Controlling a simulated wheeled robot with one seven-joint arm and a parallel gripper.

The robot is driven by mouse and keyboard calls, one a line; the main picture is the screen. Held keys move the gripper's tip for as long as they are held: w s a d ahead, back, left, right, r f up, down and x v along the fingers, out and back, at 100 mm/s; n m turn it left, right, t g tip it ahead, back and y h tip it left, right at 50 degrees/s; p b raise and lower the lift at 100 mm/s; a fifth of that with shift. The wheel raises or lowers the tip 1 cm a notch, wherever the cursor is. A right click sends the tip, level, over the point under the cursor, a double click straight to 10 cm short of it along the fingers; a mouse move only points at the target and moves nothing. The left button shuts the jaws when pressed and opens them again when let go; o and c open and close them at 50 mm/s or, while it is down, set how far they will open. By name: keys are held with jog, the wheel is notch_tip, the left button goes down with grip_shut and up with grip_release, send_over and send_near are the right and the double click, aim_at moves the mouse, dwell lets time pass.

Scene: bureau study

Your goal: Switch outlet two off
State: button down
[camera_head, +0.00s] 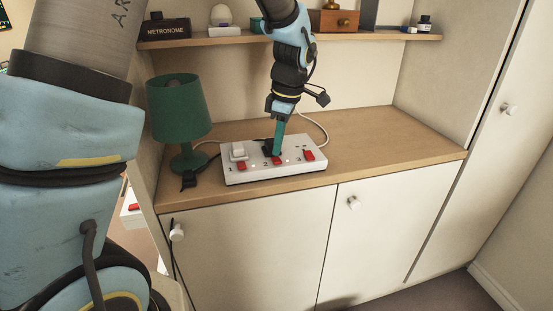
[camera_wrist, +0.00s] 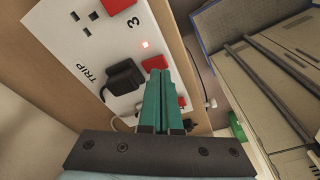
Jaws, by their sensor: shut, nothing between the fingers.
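A white power strip (camera_head: 262,175) lies on the wooden counter, with numbered outlets and red switches. A black plug (camera_wrist: 118,77) sits in the middle outlet, and a white plug (camera_head: 238,151) is in outlet one. Switch two (camera_wrist: 154,62) is the red rocker beside the black plug, partly hidden by my fingertips; a small red light (camera_wrist: 144,44) beside it is lit. My gripper (camera_head: 277,152) is shut and empty, pointing down with its green fingertips at switch two. Whether they touch it I cannot tell. Switch three (camera_head: 309,156) is to the right, by an empty socket.
A green lamp (camera_head: 179,108) stands left of the strip, with a small black object (camera_head: 189,180) at its foot. A shelf (camera_head: 366,39) with a metronome box (camera_head: 166,29) and other items hangs above. The counter right of the strip (camera_head: 390,145) is clear.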

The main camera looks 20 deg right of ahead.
aim_at(278, 161)
jog(key=shift+f+b, duration=0.75)
jog(key=shift+f, duration=0.3)
dwell(0.6)
jog(key=shift+r, duration=0.1)
notch_tip(278, 161, up, 7)
jog(key=p, duration=0.5)
dwell(0.3)
dwell(0.5)
